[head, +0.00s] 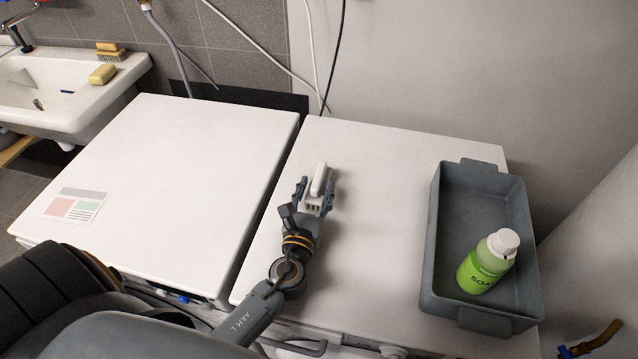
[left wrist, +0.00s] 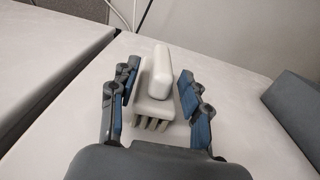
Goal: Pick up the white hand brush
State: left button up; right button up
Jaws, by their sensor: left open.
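The white hand brush (head: 319,181) lies on the top of the right white machine (head: 385,165), its bristles toward my gripper. My left gripper (head: 316,187) is open, with one finger on each side of the brush. In the left wrist view the brush (left wrist: 156,88) sits between the two open fingers of the left gripper (left wrist: 158,90), with a gap visible on both sides.
A grey tray (head: 433,235) with a green soap bottle (head: 486,262) stands to the right. A left white machine (head: 180,165) adjoins, bearing a printed sheet (head: 75,205). A sink (head: 60,100) with a wooden brush (head: 110,51) and yellow soap (head: 102,74) is at far left.

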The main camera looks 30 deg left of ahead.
aim_at(319, 178)
pick_arm(q)
jog(key=x, duration=0.3)
jog(key=shift+w, duration=0.25)
jog(key=shift+c, duration=0.2)
grip_shut()
jog(key=shift+r, duration=0.15)
